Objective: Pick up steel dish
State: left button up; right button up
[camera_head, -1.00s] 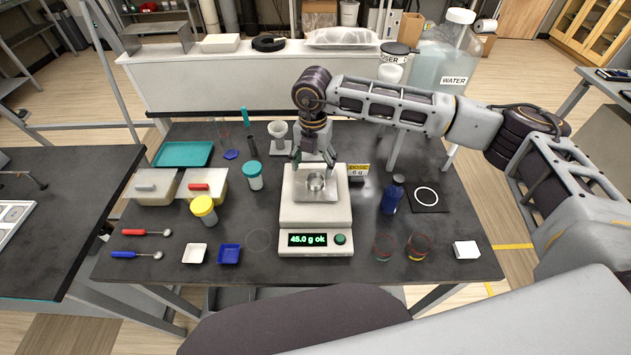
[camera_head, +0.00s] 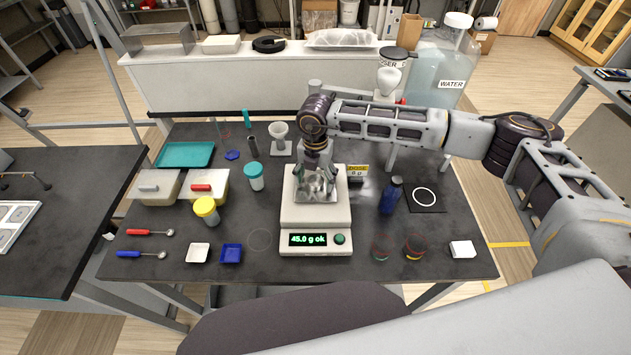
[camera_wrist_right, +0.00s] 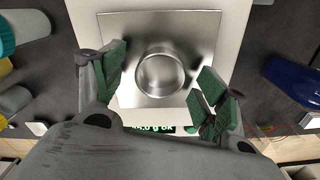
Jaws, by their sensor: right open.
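The steel dish (camera_head: 316,184) is a small round metal cup on the square steel pan (camera_head: 303,196) of the balance (camera_head: 316,217), whose display reads 45.0 g ok. In the right wrist view the dish (camera_wrist_right: 160,73) lies between the open green-padded fingers. My right gripper (camera_head: 316,179) is open and directly over the dish, one finger to each side, with gaps between the pads and the dish wall. The gripper partly hides the dish in the head view. My left gripper is not in view.
A blue bottle (camera_head: 391,196) stands right of the balance, near a dark mat with a white ring (camera_head: 424,197). Two glass beakers (camera_head: 413,247) stand at front right. Left are teal-lidded (camera_head: 254,176) and yellow-lidded (camera_head: 206,210) jars. A white funnel stand (camera_head: 280,138) is behind.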

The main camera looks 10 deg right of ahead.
aim_at(315, 184)
dwell(0.4)
jog(key=c, duration=1.1)
notch_tip(315, 184, up, 10)
jog(key=b, duration=0.2)
jog(key=shift+b, duration=0.3)
